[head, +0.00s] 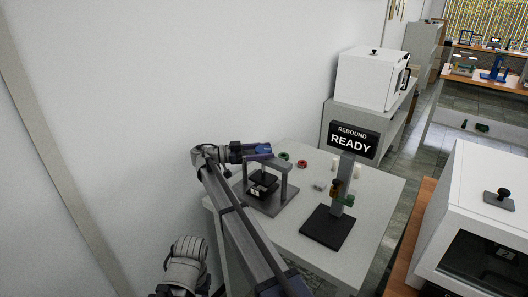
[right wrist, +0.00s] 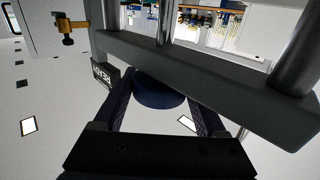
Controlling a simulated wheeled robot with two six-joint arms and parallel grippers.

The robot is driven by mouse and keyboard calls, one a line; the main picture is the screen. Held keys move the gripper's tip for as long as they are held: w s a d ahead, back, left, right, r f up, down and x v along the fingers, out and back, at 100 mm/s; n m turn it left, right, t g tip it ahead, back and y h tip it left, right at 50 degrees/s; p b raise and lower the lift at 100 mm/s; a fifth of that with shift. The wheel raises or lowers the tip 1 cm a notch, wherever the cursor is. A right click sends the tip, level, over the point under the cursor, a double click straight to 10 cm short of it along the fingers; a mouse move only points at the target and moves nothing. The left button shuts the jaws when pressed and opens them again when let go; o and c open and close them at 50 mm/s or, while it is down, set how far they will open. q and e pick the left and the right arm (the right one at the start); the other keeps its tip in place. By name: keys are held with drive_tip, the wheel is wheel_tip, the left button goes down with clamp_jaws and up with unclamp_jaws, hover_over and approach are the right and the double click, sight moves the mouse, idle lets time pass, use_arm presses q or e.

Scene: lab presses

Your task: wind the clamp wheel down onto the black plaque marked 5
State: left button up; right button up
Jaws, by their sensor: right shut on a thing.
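The clamp press (head: 283,203) stands on the pale table, with a grey base, posts and a crossbar. My right gripper (head: 262,151) reaches over its top from the left. In the right wrist view, the fingers (right wrist: 163,100) are shut on the dark blue round clamp wheel (right wrist: 160,94), beside the press's dark crossbar (right wrist: 215,72). In the head view the gripper mostly covers the wheel. Under the crossbar is a black pressing plate (head: 265,177). Below it lies a black plaque (head: 256,190) with a pale mark too small to read. I cannot tell whether they touch.
A green ring (head: 283,156), a red ring (head: 301,163) and a small grey block (head: 319,186) lie behind. The table's right front (head: 365,245) is clear. A white wall is at left.

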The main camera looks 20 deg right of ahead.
sight(255, 152)
drive_tip(key=o, duration=1.3)
drive_tip(key=shift+a, duration=0.15)
drive_tip(key=a, duration=0.7)
drive_tip(key=shift+w+a, duration=0.25)
drive_tip(key=shift+w, duration=0.1)
